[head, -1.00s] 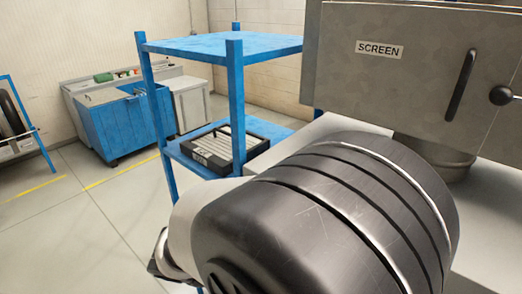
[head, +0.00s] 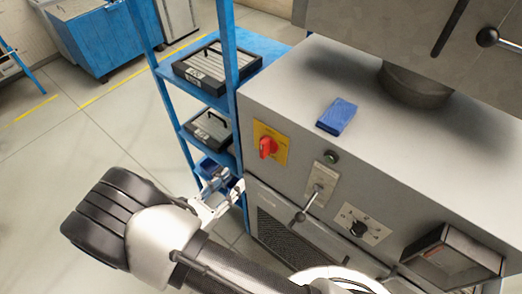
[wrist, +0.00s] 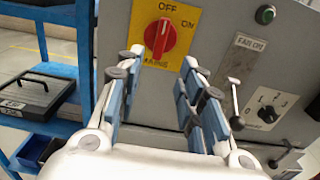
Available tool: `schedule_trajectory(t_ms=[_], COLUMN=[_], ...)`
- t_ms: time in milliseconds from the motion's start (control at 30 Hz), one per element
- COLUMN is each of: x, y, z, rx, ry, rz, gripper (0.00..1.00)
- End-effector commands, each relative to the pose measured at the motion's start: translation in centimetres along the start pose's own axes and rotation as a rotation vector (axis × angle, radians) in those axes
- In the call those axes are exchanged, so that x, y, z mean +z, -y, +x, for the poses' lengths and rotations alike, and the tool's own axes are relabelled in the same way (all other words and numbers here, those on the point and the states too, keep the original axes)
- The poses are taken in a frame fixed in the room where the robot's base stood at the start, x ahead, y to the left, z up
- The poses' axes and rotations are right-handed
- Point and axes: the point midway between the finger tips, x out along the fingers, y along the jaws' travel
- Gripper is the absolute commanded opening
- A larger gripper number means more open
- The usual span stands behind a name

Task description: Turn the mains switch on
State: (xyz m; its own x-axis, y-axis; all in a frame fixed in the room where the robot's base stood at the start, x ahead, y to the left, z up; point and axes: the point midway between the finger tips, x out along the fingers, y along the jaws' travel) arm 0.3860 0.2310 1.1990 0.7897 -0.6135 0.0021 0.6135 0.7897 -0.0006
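The mains switch is a red rotary knob (head: 267,147) on a yellow plate (head: 283,150) at the left end of the grey cabinet's front. In the wrist view the red knob (wrist: 160,37) stands near upright, its grip towards the word OFF at the top; ON is at the plate's right. My gripper (head: 230,192) is left of and below the switch in the head view, apart from it. In the wrist view my gripper (wrist: 162,62) is open and empty, its blue-padded fingers spread below the knob and pointing at the panel.
Right of the switch are a dark green button (head: 331,156), a lever (head: 307,204) and a numbered dial (head: 358,228). A blue object (head: 337,117) lies on the cabinet top (head: 290,92). A blue shelf rack (head: 228,60) with black cases stands close on the left. Floor is clear farther left.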

Motion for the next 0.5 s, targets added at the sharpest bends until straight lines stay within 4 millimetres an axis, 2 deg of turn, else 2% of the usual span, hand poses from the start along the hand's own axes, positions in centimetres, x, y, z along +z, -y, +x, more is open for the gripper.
schedule_trajectory(t_ms=[33, 200, 500], x=[0.1, 0.1, 0.1], y=[0.1, 0.2, 0.2], z=[1.3, 5.1, 11.1], rx=[-0.006, -0.007, -0.006], ry=[0.0, -0.001, -0.002], rz=[-0.002, -0.001, 0.0], gripper=[0.35, 0.35, 0.35])
